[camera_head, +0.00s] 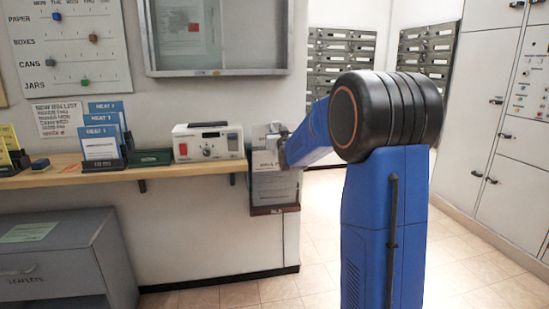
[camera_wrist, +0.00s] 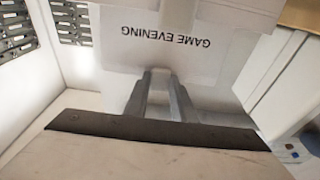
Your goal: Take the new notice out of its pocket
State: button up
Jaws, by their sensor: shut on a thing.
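The new notice (camera_wrist: 185,45) is a white sheet printed "GAME EVENING", upside down in the wrist view. My gripper (camera_wrist: 160,78) is shut on its edge. In the head view the notice (camera_head: 264,158) shows pale at the end of the shelf, just left of my gripper (camera_head: 282,150), which my arm partly hides. The pocket (camera_head: 275,210) hangs on the wall there, with a dark lower edge and pale paper above it. I cannot tell how much of the notice is inside the pocket.
A glazed notice case (camera_head: 215,72) hangs above. A grey cabinet (camera_head: 60,265) stands below left.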

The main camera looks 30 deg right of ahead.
jog(key=s+a+r, duration=0.1)
jog(key=s+r, duration=0.2)
jog(key=r, duration=1.7)
jog(key=shift+s, duration=0.2)
dwell(0.5)
jog(key=shift+r+v, duration=0.15)
jog(key=shift+v, duration=0.6)
jog(key=shift+r+v, duration=0.1)
jog(key=shift+v, duration=0.7)
jog(key=r+v, duration=0.1)
jog(key=v, duration=0.5)
jog(key=shift+s, duration=0.5)
dwell(0.3)
jog(key=shift+a+r, duration=0.15)
jog(key=shift+r, duration=0.1)
